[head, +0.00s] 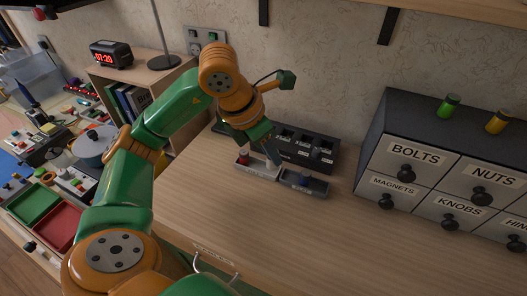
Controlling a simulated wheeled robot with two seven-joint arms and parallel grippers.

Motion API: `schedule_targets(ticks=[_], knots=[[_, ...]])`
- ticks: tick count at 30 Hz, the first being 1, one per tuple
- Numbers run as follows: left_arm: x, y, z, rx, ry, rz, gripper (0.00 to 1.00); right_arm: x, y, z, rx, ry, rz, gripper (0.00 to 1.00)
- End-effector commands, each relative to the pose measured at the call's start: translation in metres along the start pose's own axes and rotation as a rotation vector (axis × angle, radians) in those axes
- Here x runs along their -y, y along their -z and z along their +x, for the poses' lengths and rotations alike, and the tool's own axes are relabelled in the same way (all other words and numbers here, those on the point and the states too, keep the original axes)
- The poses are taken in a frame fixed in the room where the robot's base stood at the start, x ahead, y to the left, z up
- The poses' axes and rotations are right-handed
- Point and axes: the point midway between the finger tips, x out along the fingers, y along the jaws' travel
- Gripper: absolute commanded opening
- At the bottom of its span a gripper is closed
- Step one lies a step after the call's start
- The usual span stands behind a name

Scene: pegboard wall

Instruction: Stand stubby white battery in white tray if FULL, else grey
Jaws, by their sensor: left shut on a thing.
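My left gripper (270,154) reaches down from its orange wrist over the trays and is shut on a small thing. Its fingers hide most of that thing; I take it for the stubby white battery, which I see nowhere else. The white tray (262,172) is just below the fingers, with a red-topped piece standing at its left end. The grey tray (319,187) is beside it on the right and holds a small blue piece. I cannot read any charge indication. My right gripper is not in view.
A black unit (325,151) with several slots stands behind the trays. A dark drawer cabinet (446,160) with labelled drawers is at the right. A wooden shelf unit (155,83) with a red clock is at the left. The bench in front is clear.

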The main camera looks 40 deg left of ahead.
Motion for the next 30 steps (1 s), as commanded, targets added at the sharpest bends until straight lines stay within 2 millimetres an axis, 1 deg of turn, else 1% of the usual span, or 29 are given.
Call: schedule_targets(ticks=[1, 3, 6, 11, 15, 18, 23, 25, 26, 27, 29, 30], knots=[[-0.011, -0.002, 0.011, -0.011, 0.002, -0.008, 0.0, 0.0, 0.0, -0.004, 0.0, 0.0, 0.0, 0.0], [-0.023, -0.002, 0.032, -0.009, 0.001, -0.006, 0.0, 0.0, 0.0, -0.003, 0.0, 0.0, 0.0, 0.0], [-0.035, -0.004, 0.051, -0.005, 0.0, -0.002, 0.0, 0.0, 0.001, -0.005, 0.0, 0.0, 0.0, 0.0], [-0.047, -0.004, 0.072, -0.005, 0.0, -0.001, 0.0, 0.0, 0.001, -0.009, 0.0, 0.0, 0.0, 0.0], [-0.046, 0.005, 0.093, -0.003, 0.0, 0.001, 0.0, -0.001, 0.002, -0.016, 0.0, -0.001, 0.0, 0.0], [-0.046, 0.006, 0.097, 0.001, -0.001, 0.002, 0.0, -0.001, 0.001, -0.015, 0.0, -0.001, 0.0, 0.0], [-0.046, 0.006, 0.098, 0.002, -0.001, 0.002, 0.0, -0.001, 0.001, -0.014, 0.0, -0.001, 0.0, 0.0], [-0.046, 0.007, 0.1, 0.002, -0.001, 0.002, 0.0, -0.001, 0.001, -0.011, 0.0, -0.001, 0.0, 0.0], [-0.046, 0.007, 0.1, 0.001, -0.001, 0.002, 0.34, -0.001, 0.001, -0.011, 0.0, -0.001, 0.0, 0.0], [-0.046, 0.007, 0.099, 0.001, -0.001, 0.002, 0.44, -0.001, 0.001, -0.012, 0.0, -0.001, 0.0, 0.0], [-0.046, 0.007, 0.099, 0.001, -0.001, 0.002, 0.61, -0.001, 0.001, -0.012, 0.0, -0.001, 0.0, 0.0], [-0.046, 0.007, 0.099, 0.001, 0.0, 0.002, 0.61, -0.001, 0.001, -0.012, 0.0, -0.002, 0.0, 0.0]])
